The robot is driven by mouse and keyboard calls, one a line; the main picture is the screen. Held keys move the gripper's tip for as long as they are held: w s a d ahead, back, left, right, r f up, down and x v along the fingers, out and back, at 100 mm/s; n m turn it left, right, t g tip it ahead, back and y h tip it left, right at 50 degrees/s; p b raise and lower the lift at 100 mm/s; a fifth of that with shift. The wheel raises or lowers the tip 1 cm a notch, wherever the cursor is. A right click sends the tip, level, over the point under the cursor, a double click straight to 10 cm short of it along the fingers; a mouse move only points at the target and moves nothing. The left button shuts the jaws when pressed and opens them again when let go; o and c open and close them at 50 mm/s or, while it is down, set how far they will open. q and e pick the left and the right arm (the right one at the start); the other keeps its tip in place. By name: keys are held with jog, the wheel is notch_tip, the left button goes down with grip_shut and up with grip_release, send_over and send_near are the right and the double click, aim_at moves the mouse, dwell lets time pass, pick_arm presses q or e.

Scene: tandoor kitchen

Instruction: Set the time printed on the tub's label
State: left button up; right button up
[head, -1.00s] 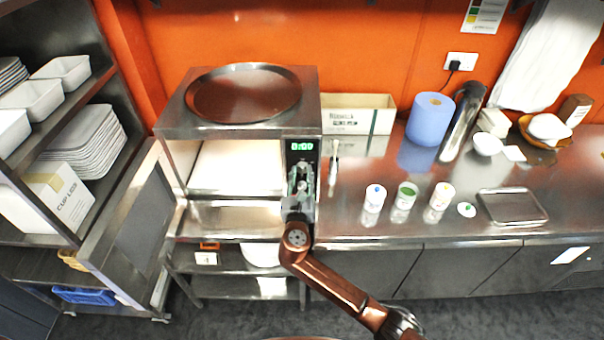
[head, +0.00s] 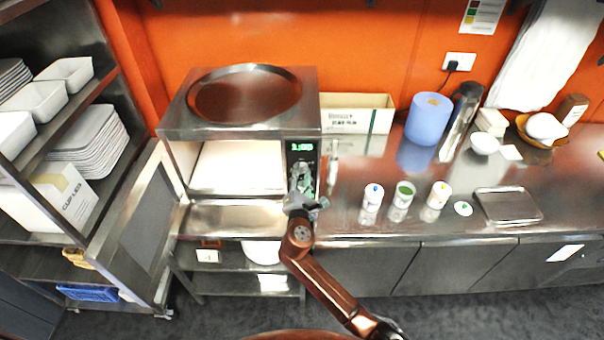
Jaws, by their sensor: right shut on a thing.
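The microwave (head: 240,129) stands on the left of the counter, its door (head: 135,212) swung open to the left and its cavity showing empty. Its green display (head: 302,147) is lit and seems to read about 1:00; the last digits are blurred. My right gripper (head: 301,178) is at the control panel below the display, shut on what appears to be the dial, which it mostly hides. Small white tubs stand on the counter: one with a blue mark (head: 372,197), a green-topped one (head: 402,198) and one with a yellow mark (head: 438,195). Their labels are too small to read. My left gripper is out of view.
A loose lid (head: 463,208) and a metal tray (head: 508,206) lie right of the tubs. A shelf rack (head: 60,140) fills the left. The front counter between microwave and tubs is clear.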

jog(key=m+b, duration=0.1)
jog(key=m, duration=0.5)
jog(key=shift+y, duration=0.3)
jog(key=shift+d+m, duration=0.1)
jog(key=shift+m, duration=0.2)
jog(key=o, duration=1.2)
jog(key=shift+c, duration=0.2)
jog(key=shift+s, duration=0.15)
jog(key=s, duration=1.1)
jog(key=shift+s+r, duration=0.35)
jog(key=shift+r, duration=0.05)
